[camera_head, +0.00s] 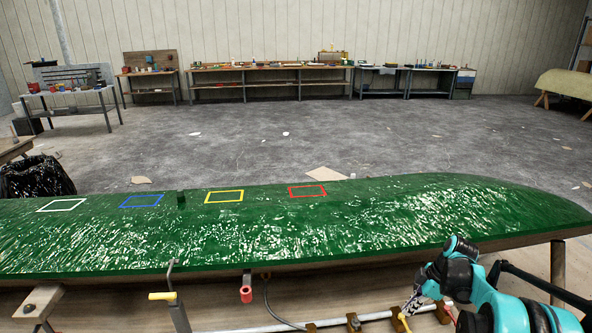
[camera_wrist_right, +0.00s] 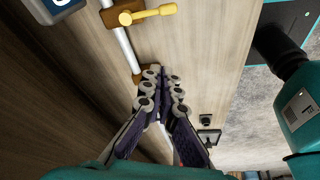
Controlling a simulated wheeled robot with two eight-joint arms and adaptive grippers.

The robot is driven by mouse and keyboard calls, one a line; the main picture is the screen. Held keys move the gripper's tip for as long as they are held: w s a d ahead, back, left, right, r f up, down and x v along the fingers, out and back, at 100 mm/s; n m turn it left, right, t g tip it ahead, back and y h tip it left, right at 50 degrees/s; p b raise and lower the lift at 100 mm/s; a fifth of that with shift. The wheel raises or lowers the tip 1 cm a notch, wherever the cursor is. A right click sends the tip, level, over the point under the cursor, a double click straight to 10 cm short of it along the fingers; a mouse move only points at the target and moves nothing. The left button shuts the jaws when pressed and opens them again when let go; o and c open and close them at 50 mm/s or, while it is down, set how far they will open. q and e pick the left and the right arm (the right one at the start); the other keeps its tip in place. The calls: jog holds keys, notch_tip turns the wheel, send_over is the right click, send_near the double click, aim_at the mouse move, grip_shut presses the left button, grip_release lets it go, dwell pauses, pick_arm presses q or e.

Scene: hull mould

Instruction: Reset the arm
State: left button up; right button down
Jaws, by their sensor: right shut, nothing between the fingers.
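My right arm, teal and black, comes in at the lower right of the head view. Its gripper (camera_head: 411,304) points down beside the near side of the green hull mould (camera_head: 300,235), low by the wooden bench. In the right wrist view the right gripper (camera_wrist_right: 160,75) has its fingers together at the tips, with nothing between them. It is over the wooden surface (camera_wrist_right: 70,85), close to a white pipe (camera_wrist_right: 122,45) with a yellow valve handle (camera_wrist_right: 150,14). My left gripper is not in the head view.
The mould carries white (camera_head: 62,205), blue (camera_head: 142,201), yellow (camera_head: 224,196) and red (camera_head: 307,191) outlined squares. A yellow-handled tool (camera_head: 163,296) and a red-ended part (camera_head: 246,293) are at its near edge. A black bag (camera_head: 36,177) stands at left. The floor behind is mostly open.

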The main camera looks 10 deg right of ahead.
jog(key=s+a+r+m+h, duration=0.1)
jog(key=s+a+r+m, duration=0.2)
jog(key=a+r, duration=0.45)
jog(key=s+a+r+m+t+h, duration=0.1)
jog(key=s+a+m+t, duration=0.4)
jog(key=s+a+m, duration=0.5)
jog(key=s+a+h, duration=0.1)
jog(key=s+a, duration=0.3)
jog(key=s, duration=0.2)
jog(key=shift+s+a+r+t, duration=0.25)
jog(key=shift+a+r+t, duration=0.05)
jog(key=shift+r+t, duration=0.1)
